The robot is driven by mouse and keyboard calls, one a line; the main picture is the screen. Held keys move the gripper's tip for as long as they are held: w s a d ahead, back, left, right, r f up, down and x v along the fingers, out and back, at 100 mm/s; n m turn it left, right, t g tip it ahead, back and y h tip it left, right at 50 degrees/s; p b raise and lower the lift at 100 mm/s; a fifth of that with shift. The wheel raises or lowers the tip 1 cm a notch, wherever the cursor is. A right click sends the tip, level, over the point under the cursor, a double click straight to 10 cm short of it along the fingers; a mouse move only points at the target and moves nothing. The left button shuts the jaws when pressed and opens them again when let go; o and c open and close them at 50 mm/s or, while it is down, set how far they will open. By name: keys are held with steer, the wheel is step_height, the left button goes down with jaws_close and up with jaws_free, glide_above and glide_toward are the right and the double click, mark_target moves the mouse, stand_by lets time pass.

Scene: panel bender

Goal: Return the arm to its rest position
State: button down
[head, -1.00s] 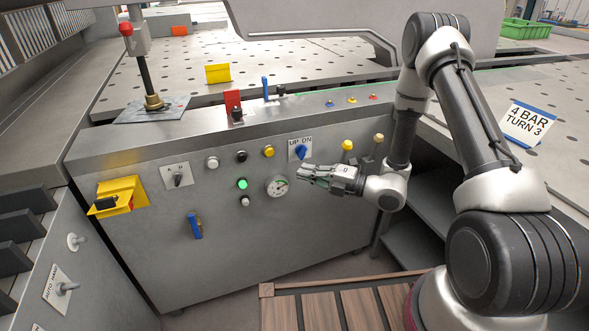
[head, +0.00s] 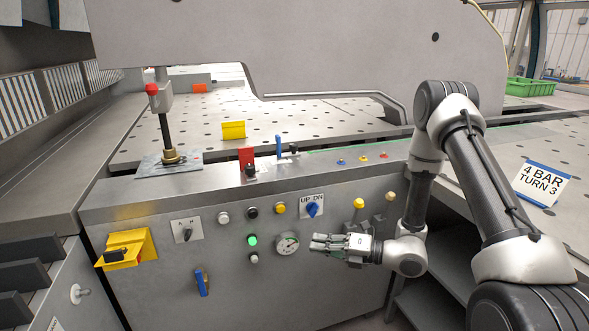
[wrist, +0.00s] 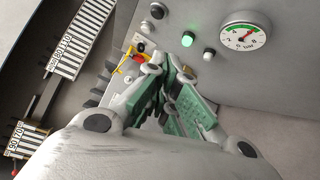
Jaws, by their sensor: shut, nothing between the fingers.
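My gripper (head: 318,243) is in front of the grey control panel (head: 330,280), just right of the pressure gauge (head: 287,244) in the head view. In the wrist view the fingers of my gripper (wrist: 167,62) come together with nothing held between them. The arm bends down from an elbow at the upper right, and the wrist sits below the yellow-knobbed levers. The gauge (wrist: 243,35) and the lit green button (wrist: 188,39) show ahead of the fingers in the wrist view.
The panel carries several buttons, an UP DN blue selector (head: 312,209), a yellow switch (head: 122,250) and a blue valve handle (head: 201,282).

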steer(key=s+d+r+n+g, duration=0.1)
steer(key=s+d+n+g, duration=0.1)
steer(key=s+n+g, duration=0.7)
steer(key=s+d+r+n+g+h, duration=0.3)
steer(key=s+d+r+n+h, duration=0.45)
steer(key=n, duration=0.75)
steer(key=s+d+r+n+t+h, duration=0.25)
steer(key=d+r+n, duration=0.2)
steer(key=d, duration=0.25)
steer(key=s+d+r+n+t+h, duration=0.1)
steer(key=s+d+r+n+h, duration=0.1)
steer(key=d+r+n+h, duration=0.35)
steer(key=s+d+r+n+t, duration=0.1)
steer(key=d+r+n+t, duration=0.2)
steer(key=r+t, duration=0.3)
step_height(320, 180, up, 4)
steer(key=shift+s+d+r, duration=0.25)
steer(key=shift+s+d, duration=0.1)
steer(key=shift+d, duration=0.25)
